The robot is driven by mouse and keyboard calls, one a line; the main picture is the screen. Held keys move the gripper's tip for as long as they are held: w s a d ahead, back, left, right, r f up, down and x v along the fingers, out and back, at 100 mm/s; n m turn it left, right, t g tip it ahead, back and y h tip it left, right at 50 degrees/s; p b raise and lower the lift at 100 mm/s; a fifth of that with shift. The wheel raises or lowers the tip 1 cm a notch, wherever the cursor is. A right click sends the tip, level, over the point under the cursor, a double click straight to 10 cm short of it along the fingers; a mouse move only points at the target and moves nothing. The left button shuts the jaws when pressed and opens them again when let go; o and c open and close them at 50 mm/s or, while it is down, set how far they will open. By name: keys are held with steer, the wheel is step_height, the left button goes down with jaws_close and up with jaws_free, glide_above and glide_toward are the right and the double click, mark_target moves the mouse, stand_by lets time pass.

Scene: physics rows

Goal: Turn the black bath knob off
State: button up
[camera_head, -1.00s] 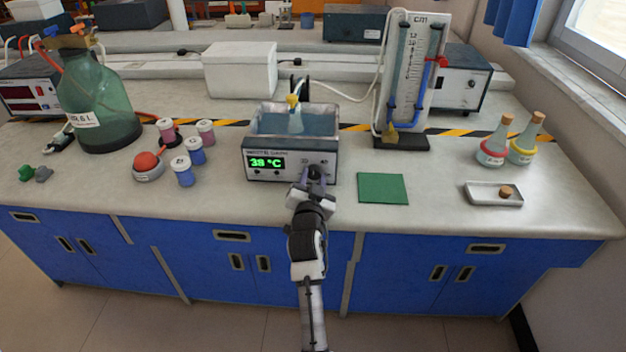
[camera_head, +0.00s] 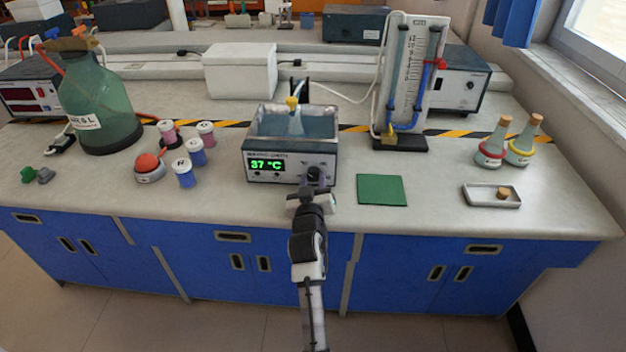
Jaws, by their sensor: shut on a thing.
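The water bath (camera_head: 262,150) stands at the middle of the bench, with a green display (camera_head: 267,164) reading 37 °C. A flask with a yellow top (camera_head: 294,115) sits in its water. The black knob (camera_head: 314,173) is at the right of the bath's front panel. My gripper (camera_head: 313,183) reaches up from below and is shut on the black knob. The gripper hides part of the knob, and I cannot read its pointer.
A green mat (camera_head: 382,190) lies just right of the bath. A white tray (camera_head: 492,195) and two flasks are at the right. The bench front is clear.

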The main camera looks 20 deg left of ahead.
steer(key=shift+n+p, duration=0.3)
steer(key=shift+n, duration=0.8)
steer(key=o, duration=1)
steer(key=shift+b+v, duration=1.65)
steer(key=shift+v, duration=5.25)
steer(key=shift+r, duration=0.1)
